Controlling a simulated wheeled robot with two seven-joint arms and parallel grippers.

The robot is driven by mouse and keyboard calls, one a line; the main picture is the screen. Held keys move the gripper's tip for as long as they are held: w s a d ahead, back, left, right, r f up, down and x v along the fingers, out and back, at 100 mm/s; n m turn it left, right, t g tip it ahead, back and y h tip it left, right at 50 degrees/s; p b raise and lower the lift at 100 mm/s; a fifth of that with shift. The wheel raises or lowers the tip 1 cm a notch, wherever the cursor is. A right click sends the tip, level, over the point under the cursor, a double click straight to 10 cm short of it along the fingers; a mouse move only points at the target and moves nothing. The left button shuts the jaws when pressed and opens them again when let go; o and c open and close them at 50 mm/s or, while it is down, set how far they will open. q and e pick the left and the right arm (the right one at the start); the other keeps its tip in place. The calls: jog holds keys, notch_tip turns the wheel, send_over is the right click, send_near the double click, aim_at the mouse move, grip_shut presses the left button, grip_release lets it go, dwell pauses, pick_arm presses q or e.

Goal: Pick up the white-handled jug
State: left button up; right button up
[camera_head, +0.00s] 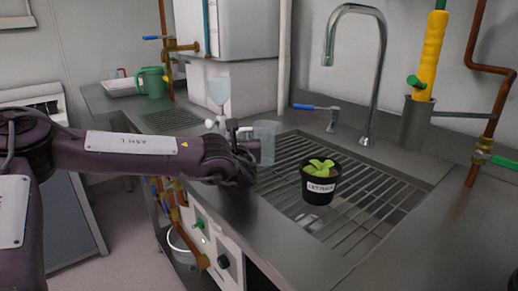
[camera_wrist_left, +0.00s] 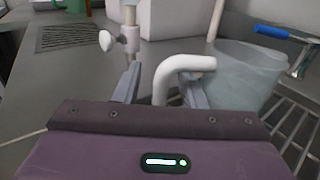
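The white-handled jug (camera_head: 264,142) has a clear bluish body and stands at the left edge of the sink grating. In the left wrist view its body (camera_wrist_left: 236,72) is at the right, and its curved white handle (camera_wrist_left: 185,64) points toward me. My left gripper (camera_head: 246,142) is at the jug's handle side. In the left wrist view my left gripper (camera_wrist_left: 160,92) is open, with the handle between its fingers. The handle is close to the right finger, with a gap at the left finger. Contact is unclear. My right gripper is out of view.
A labelled black lettuce pot (camera_head: 319,183) stands on the sink grating (camera_head: 375,192). A tall faucet (camera_head: 378,75) and a blue-handled tap (camera_head: 316,107) are behind. A funnel-shaped vessel (camera_head: 218,92) on a stand is close behind my gripper. A green jug (camera_head: 152,82) is farther back.

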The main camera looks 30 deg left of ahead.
pick_arm(q)
grip_shut()
jog(key=shift+r, duration=0.2)
dwell(0.5)
jog(key=shift+r, duration=0.75)
notch_tip(320, 180, up, 18)
jog(key=p, duration=0.3)
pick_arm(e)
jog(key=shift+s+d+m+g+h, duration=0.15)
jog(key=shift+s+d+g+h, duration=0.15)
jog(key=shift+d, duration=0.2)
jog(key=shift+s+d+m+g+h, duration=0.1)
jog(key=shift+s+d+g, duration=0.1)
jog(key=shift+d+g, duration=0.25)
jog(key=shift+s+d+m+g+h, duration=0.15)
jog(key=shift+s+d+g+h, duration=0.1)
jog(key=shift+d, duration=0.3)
